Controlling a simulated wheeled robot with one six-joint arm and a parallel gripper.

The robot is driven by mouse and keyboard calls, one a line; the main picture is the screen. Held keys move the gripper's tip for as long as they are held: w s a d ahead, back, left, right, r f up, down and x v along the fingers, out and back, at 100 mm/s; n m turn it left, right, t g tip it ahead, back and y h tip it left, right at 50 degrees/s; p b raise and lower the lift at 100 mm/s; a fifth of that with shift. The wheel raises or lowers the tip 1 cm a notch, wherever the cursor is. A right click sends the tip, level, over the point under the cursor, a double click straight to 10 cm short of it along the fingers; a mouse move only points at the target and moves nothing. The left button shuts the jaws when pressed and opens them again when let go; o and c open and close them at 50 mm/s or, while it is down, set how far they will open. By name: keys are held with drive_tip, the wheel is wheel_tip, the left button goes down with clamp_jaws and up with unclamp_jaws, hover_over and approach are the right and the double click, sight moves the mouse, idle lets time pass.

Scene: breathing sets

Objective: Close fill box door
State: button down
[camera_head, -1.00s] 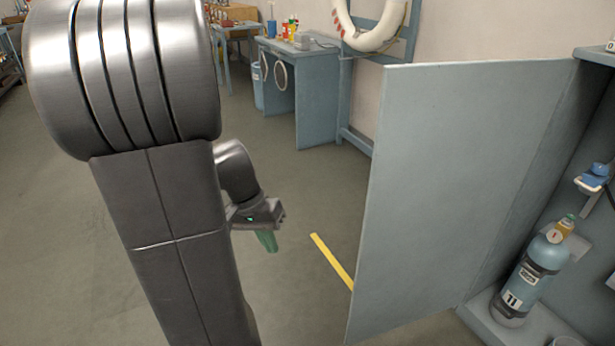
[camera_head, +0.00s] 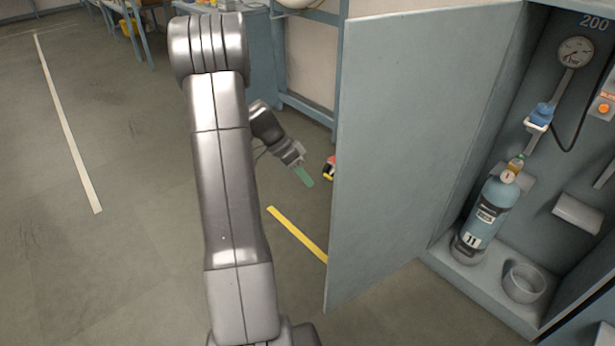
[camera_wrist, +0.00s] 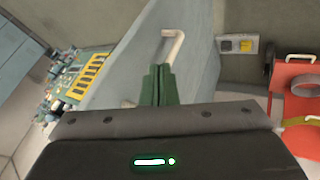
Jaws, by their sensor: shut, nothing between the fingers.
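The fill box door (camera_head: 425,140) is a grey-blue panel standing wide open, hinged at the left side of the fill box (camera_head: 560,130). In the wrist view the door (camera_wrist: 192,75) lies ahead of my gripper, with a pale bar handle (camera_wrist: 174,46) just beyond the fingertips. My gripper (camera_head: 305,178) has green fingers and is to the left of the door's free edge. It also shows in the wrist view (camera_wrist: 159,72), where the fingers are together and empty. I cannot tell whether they touch the door.
Inside the box stand a blue cylinder (camera_head: 490,215) numbered 11, an empty ring holder (camera_head: 523,282) and a gauge (camera_head: 575,52). A red object (camera_wrist: 298,85) shows at the right in the wrist view. Open floor (camera_head: 120,220) lies to the left.

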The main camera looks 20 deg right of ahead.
drive_tip(key=s+d+f, duration=0.4)
drive_tip(key=s+f, duration=0.1)
drive_tip(key=s, duration=0.1)
drive_tip(key=shift+s, duration=0.15)
drive_tip(key=shift+f, duration=0.15)
